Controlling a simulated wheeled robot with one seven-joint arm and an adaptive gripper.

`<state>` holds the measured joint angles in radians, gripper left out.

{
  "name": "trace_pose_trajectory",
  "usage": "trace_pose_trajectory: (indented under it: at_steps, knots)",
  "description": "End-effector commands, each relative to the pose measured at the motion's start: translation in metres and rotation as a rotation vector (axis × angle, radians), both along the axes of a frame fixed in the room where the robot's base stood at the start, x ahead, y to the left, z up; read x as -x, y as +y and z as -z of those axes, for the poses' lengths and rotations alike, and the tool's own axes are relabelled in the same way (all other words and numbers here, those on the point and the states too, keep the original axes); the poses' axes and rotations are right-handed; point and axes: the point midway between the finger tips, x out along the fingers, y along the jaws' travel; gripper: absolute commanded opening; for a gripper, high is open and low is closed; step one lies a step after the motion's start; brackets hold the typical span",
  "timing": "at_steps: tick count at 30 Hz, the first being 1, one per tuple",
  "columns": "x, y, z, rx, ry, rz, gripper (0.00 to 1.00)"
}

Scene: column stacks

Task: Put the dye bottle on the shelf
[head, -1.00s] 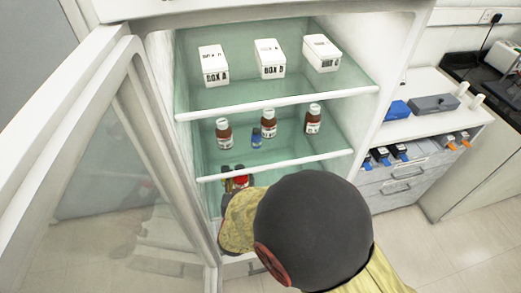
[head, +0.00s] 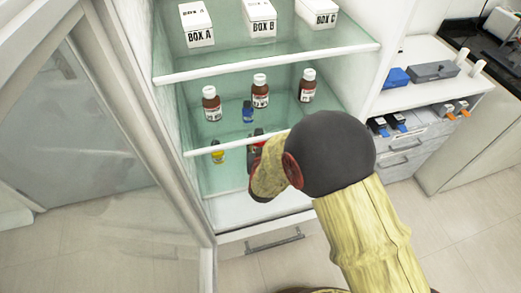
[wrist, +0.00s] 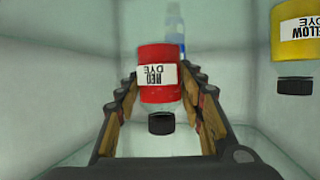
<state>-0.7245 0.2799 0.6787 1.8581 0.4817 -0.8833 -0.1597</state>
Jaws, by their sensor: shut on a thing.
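The red dye bottle (wrist: 158,82) sits between the two jaws of my gripper (wrist: 160,105) in the wrist view, and the jaws are shut on it. Its label reads upside down there, with the dark cap toward the bottom of the picture. In the head view my arm hides most of my gripper and the bottle, at the lower compartment of the open cabinet. I cannot tell whether the bottle touches a surface. The middle shelf (head: 300,124) and the upper shelf (head: 270,61) are glass with white front edges.
A yellow dye bottle (wrist: 297,40) stands beside the gripper; it also shows in the head view (head: 217,156). A small blue bottle (head: 248,112) shows near brown bottles (head: 260,92) on the middle shelf. White boxes (head: 260,18) stand above. The open door (head: 130,110) is at left.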

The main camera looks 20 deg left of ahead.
Motion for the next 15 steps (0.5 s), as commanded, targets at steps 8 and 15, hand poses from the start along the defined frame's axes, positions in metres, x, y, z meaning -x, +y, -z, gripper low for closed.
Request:
trace_pose_trajectory:
  at_steps: [8, 15]
  knots:
    - [-0.008, -0.003, 0.030, 0.000, 0.001, 0.000, 0.08]
    - [-0.008, -0.003, 0.039, -0.001, -0.002, -0.001, 0.08]
